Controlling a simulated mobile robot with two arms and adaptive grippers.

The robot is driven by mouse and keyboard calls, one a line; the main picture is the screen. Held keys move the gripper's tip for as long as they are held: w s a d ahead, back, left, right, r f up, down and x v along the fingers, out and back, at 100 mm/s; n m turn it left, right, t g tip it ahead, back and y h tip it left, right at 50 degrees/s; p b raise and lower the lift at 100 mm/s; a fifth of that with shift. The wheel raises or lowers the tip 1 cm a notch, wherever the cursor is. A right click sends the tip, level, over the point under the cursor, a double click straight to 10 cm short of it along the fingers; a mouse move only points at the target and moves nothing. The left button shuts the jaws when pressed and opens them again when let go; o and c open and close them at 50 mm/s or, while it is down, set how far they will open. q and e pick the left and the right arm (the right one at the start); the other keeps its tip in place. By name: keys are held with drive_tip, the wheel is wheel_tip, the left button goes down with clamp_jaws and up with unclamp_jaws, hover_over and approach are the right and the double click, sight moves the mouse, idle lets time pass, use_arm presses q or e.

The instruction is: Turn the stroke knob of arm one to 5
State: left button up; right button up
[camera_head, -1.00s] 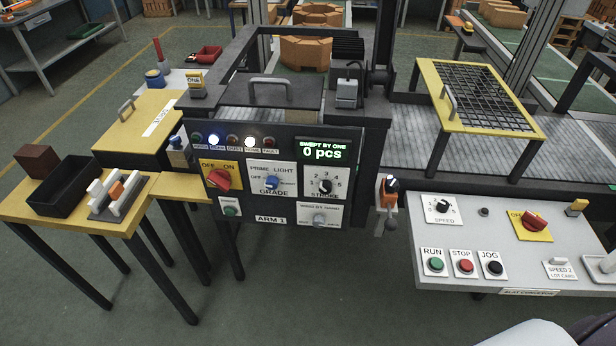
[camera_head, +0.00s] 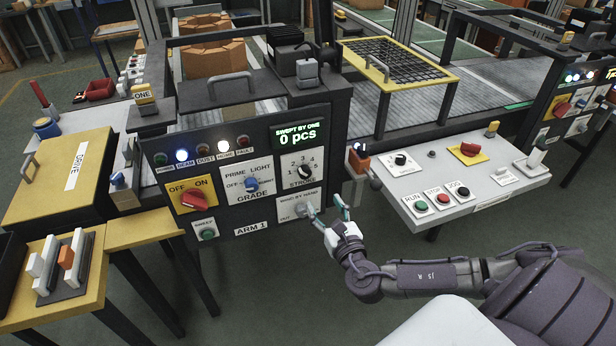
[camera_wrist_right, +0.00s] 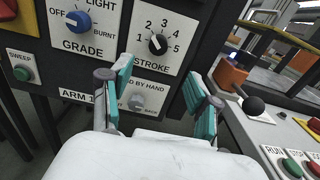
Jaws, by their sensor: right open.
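The black stroke knob (camera_head: 303,171) is on a white plate on the ARM 1 panel (camera_head: 240,215), with numbers 1 to 5 around it. In the right wrist view the knob (camera_wrist_right: 158,44) has a pale mark toward its upper left, roughly between 1 and 2. My right gripper (camera_head: 325,205) is open and empty, below and right of the knob, in front of the panel's lower right. In the right wrist view its teal fingertips (camera_wrist_right: 157,72) are spread, with the knob beyond and above them, apart from both. My left gripper is not in view.
Left of the stroke knob is the blue grade knob (camera_head: 252,184); below it is the grey hand-wind knob (camera_head: 300,208). A grey console (camera_head: 460,185) with buttons lies further right.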

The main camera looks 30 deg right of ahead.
sight(306, 175)
drive_tip(key=p+x, duration=0.1)
drive_tip(key=x, duration=1.1)
drive_tip(key=shift+a, duration=0.1)
drive_tip(key=c, duration=1.2)
drive_tip(key=shift+o, duration=0.2)
drive_tip(key=shift+f, duration=0.1)
